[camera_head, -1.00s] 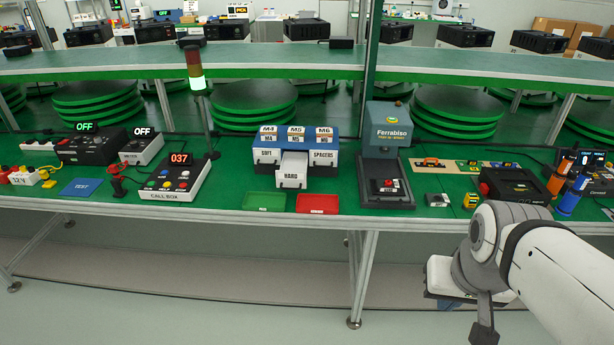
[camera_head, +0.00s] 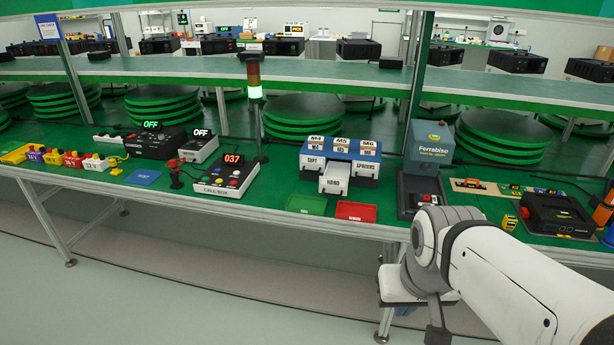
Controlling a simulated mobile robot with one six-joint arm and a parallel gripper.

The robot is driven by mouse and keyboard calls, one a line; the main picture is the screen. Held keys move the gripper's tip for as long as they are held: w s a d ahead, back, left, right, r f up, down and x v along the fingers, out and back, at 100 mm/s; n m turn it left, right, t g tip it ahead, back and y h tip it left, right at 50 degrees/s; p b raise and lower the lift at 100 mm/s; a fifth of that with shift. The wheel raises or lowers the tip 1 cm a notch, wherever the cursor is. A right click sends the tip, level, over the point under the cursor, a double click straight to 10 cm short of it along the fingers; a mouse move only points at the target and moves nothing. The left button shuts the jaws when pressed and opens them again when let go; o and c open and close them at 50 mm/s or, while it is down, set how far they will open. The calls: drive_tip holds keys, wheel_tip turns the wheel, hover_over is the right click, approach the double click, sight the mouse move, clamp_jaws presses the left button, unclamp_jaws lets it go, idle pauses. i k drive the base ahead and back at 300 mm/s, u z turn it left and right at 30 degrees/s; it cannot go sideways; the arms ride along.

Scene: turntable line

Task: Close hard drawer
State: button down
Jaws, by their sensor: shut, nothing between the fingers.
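The drawer cabinet (camera_head: 368,149) is blue and white and stands on the green bench top, right of centre. Its drawer labelled HARD (camera_head: 334,182) sticks out toward me from the lower row, so it is open. The drawers labelled SOFT (camera_head: 312,161) and SPACERS (camera_head: 366,168) beside it look closed. The upper row has smaller labelled drawers. My gripper (camera_head: 438,335) hangs at the end of my white arm, low in front of the bench, to the right of and below the HARD drawer. It is shut, empty and well apart from the drawer.
A green tray (camera_head: 306,205) and a red tray (camera_head: 356,212) lie in front of the cabinet. The grey-blue Ferrabiso press (camera_head: 428,150) stands close on its right. A call box (camera_head: 226,181) and signal tower (camera_head: 254,80) stand left. The floor before the bench is clear.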

sight(334, 182)
drive_tip(key=u, duration=0.15)
drive_tip(key=i, duration=1)
drive_tip(key=u, duration=0.05)
